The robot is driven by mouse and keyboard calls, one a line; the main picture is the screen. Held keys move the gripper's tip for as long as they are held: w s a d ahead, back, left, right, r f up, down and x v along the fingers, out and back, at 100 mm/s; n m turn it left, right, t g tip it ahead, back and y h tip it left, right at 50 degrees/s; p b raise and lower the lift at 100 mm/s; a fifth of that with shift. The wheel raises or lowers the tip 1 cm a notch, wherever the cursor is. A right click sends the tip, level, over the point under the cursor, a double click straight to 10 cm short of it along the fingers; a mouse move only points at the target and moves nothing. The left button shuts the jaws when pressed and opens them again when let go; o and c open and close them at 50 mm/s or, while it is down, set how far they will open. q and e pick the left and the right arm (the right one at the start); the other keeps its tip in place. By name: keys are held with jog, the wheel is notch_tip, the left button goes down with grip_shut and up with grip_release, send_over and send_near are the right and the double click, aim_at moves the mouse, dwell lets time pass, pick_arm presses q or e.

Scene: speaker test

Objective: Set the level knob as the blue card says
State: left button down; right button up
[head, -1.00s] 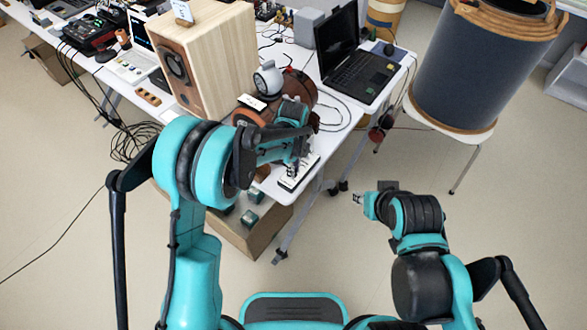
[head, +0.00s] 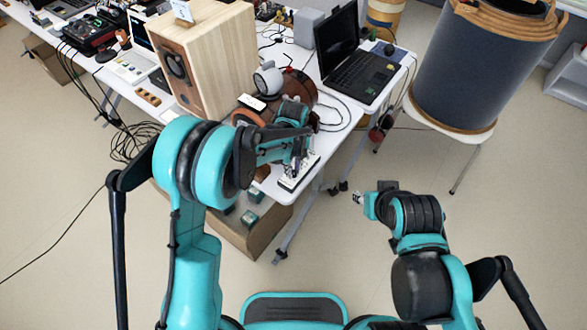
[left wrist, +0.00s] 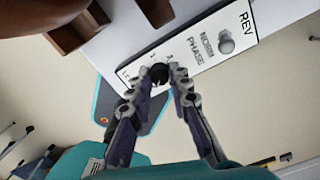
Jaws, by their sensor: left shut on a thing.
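A white control panel (head: 304,174) lies at the near edge of the table in the head view. In the left wrist view the panel (left wrist: 212,60) shows a phase switch (left wrist: 225,42) marked NORM and REV. A small dark level knob (left wrist: 158,74) stands beside the numbers 1 and 2. My left gripper (left wrist: 159,78) is shut on this knob, which its fingertips partly hide, so its setting cannot be read. My right gripper (head: 358,198) hangs over the floor, away from the table, its jaws too small to judge. I cannot pick out a blue card for certain.
A wooden speaker (head: 210,60) stands on the table behind my left arm, with a small card (head: 182,11) on top. A laptop (head: 352,65) sits at the back right. Cables lie left of the speaker.

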pick_arm(q)
jog(key=c, duration=1.4)
grip_release()
notch_tip(320, 180, up, 12)
